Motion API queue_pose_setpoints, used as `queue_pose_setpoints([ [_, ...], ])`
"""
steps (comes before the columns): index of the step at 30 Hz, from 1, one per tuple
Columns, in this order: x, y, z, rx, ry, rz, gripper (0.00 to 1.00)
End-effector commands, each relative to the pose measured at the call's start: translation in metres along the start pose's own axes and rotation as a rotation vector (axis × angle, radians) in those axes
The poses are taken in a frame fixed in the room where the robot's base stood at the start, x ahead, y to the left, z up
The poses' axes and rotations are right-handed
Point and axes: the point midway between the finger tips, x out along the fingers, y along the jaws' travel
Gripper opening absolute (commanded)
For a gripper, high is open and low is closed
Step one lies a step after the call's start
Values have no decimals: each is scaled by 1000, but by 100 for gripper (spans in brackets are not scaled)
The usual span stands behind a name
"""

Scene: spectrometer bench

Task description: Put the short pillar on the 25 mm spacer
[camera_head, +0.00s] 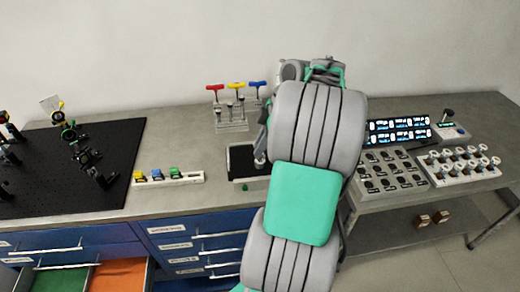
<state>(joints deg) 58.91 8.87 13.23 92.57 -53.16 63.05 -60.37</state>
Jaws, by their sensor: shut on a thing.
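My gripper (263,143) is mostly hidden behind my own arm; only its left edge shows, over the right part of a black tray (238,150). It is shut on a small grey metal piece (260,158), probably the short pillar, mostly hidden. I cannot tell whether that piece touches anything below it. I cannot make out which thing is the 25 mm spacer; it may be hidden behind my arm.
A white rack (194,178) with yellow, blue and green blocks is left of the tray. A stand (231,126) with red, yellow and blue T-handled tools is behind it. A black breadboard (60,190) with optics lies left. A drawer (120,276) is open.

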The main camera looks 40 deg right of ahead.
Motion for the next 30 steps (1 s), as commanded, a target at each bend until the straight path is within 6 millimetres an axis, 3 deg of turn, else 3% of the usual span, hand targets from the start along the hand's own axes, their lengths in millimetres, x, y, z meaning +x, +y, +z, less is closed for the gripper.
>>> queue_pose_setpoints([
  [3,14,0,5,0,0,1,0],
  [9,16,-1,6,1,0,1,0],
  [10,16,-1,6,1,0,0,21],
  [17,16,-1,6,1,0,1,40],
  [26,13,0,6,0,0,2,41],
  [30,-8,0,7,1,-1,5,41],
])
